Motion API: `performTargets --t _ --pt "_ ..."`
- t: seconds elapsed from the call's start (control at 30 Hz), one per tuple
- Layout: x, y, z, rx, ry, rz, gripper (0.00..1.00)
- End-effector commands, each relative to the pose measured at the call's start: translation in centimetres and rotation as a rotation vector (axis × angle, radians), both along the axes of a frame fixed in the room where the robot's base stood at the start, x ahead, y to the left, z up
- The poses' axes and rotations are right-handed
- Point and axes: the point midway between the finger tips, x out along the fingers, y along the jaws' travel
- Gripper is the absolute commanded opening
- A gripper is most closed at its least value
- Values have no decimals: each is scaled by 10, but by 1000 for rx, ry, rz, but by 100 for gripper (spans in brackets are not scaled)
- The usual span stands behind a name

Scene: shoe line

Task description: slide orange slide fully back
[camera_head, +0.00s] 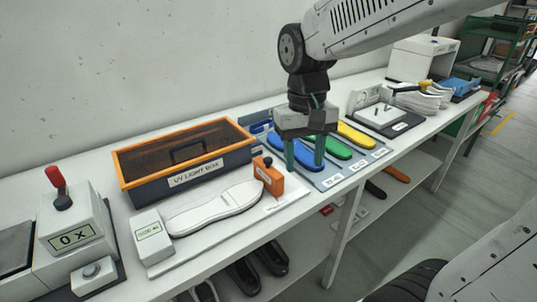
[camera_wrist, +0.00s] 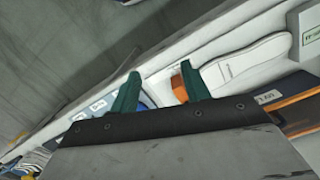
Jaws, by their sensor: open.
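The orange slide (camera_head: 268,176) stands on a white base plate at the toe end of a white shoe sole (camera_head: 215,208), in the head view. At the other end of the sole is a white block with a small green display (camera_head: 152,240). My gripper (camera_head: 305,160) is open above the bench, just right of and behind the orange slide, fingers pointing down. In the wrist view the gripper (camera_wrist: 158,90) shows two green fingers apart, with the orange slide (camera_wrist: 180,86) seen between them, close to one finger. Whether they touch cannot be told.
An orange-rimmed UV light box (camera_head: 187,160) stands behind the sole. A lever device (camera_head: 72,225) stands at the left. The bench's front edge runs close by; shoes sit on the shelf below.

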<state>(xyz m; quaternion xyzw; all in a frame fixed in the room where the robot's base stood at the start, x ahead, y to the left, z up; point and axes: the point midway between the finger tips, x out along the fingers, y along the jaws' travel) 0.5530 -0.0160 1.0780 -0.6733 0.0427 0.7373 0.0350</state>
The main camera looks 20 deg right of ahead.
Motion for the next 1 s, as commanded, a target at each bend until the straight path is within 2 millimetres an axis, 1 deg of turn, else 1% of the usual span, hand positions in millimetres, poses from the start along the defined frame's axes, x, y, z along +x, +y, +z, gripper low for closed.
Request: performTargets --t 0.03,0.1,0.17,0.2,0.27,0.33,0.4,0.47,0.57,0.63,0.9,1.0 --pt "23 3 -6 -3 13 -32 47" --pt "52 6 -14 -10 17 -89 47" --pt "77 9 -19 -15 13 -140 47" --pt "92 11 -23 -17 7 -175 47" --pt "112 13 -26 -21 -3 -229 47" --pt "136 16 -26 -21 -31 -298 47" --pt "152 17 -15 -15 -77 -376 47" --pt "155 17 -13 -13 -91 -415 47" --pt "154 17 -18 -15 -90 -445 47" --pt "154 16 -25 -15 -89 -448 47" --pt "153 16 -69 -15 -88 -446 47" --pt "153 16 -81 -15 -89 -446 47"
